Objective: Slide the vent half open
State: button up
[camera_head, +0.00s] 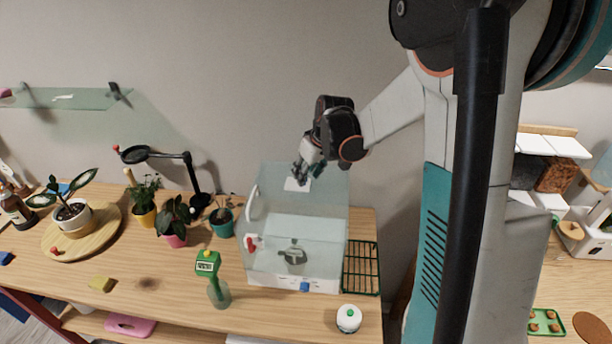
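A clear box with a white base (262,279) stands on the wooden table, with a clear panel (330,188) rising at its back. A small white patch (292,186) shows on that panel; I cannot tell if it is the vent. A blue knob (304,287) sits on the front of the base, and a red knob (250,243) is at the left side near a white curved handle (252,204). My gripper (299,175) is above the box, in front of the panel near the white patch. Its fingers are too small to read, and contact is unclear.
A green wire rack (361,268) lies right of the box and a white round pot (349,318) stands at the front.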

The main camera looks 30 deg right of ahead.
jog(key=shift+x, duration=0.8)
jog(key=shift+c, duration=0.4)
grip_shut()
jog(key=shift+s+d+b, duration=0.2)
jog(key=shift+s+d, duration=0.35)
jog(key=shift+d, duration=0.25)
jog(key=shift+s+d+b, duration=0.15)
jog(key=shift+s+d, duration=0.4)
jog(key=shift+d, duration=0.2)
jog(key=shift+w+a, duration=0.15)
jog(key=shift+a, duration=0.05)
jog(key=shift+o, duration=0.4)
grip_release()
jog(key=shift+d, duration=0.1)
jog(key=v, duration=1.2)
jog(key=shift+r, duration=0.1)
